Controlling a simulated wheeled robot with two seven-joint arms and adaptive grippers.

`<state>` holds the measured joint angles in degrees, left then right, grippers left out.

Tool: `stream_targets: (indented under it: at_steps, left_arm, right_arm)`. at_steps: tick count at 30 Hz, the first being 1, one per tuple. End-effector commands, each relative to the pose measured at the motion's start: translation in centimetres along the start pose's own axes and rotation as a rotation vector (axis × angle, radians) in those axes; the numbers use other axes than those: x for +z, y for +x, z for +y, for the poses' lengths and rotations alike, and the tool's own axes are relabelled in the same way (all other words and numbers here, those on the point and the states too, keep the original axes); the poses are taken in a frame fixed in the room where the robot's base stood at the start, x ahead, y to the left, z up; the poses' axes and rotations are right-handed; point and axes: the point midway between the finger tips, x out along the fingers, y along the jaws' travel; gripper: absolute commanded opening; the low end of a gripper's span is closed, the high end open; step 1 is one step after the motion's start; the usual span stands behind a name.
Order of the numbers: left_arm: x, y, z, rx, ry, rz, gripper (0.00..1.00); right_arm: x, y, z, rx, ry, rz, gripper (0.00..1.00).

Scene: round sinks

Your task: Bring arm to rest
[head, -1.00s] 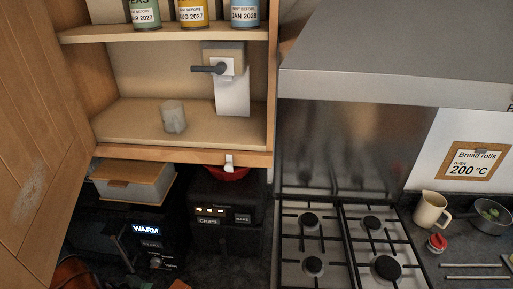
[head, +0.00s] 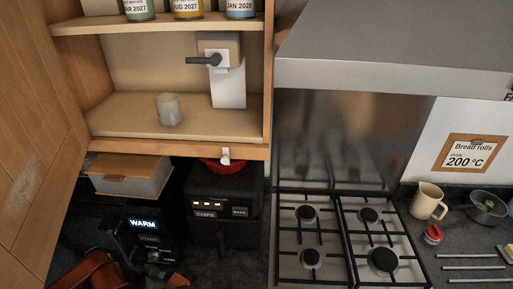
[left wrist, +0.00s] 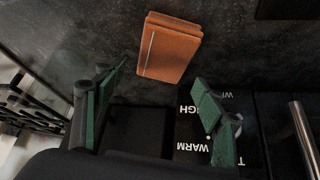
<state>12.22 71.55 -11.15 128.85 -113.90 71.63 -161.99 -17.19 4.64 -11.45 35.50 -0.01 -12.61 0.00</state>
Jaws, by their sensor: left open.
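My left gripper (left wrist: 158,88) shows in the left wrist view, with its two green-padded fingers spread apart and nothing between them. An orange-brown block with a pale line along one side (left wrist: 170,48) lies on the dark counter beyond the fingertips, apart from them. A black panel with white lettering, including WARM (left wrist: 192,146), is below the right finger. My right gripper is in neither view.
An open cupboard holds a pale cup (head: 169,110), a dispenser with a dark lever (head: 228,82) and cans. Its door (head: 35,130) swings out at left. Below stand a lidded box (head: 130,178) and black appliances (head: 222,200). A gas hob (head: 345,240) and mug (head: 428,202) are right.

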Motion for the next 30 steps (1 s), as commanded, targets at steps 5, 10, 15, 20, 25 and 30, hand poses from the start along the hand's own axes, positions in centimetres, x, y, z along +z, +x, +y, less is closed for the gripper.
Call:
stream_targets:
  at_steps: [5,10,15,20,25,30]
  left_arm:
    - [-0.1,-2.8,1.7,-0.002,0.005,0.0,0.63]
    - [-0.3,-5.6,3.4,-0.002,0.005,0.002,0.63]
    - [0.2,-7.9,5.5,-0.001,0.005,0.001,0.63]
    - [0.3,-9.0,6.2,0.003,-0.001,0.0,0.63]
    - [0.4,-9.3,6.5,0.003,0.0,0.001,0.63]
    - [0.6,-9.6,6.9,0.003,0.0,-0.001,0.63]
  right_arm:
    - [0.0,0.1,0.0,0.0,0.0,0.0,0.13]
    - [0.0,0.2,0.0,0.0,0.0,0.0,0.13]
    - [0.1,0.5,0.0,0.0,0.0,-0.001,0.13]
    - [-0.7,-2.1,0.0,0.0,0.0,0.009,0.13]
    - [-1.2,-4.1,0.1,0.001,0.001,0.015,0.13]
    - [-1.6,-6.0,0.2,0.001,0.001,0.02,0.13]
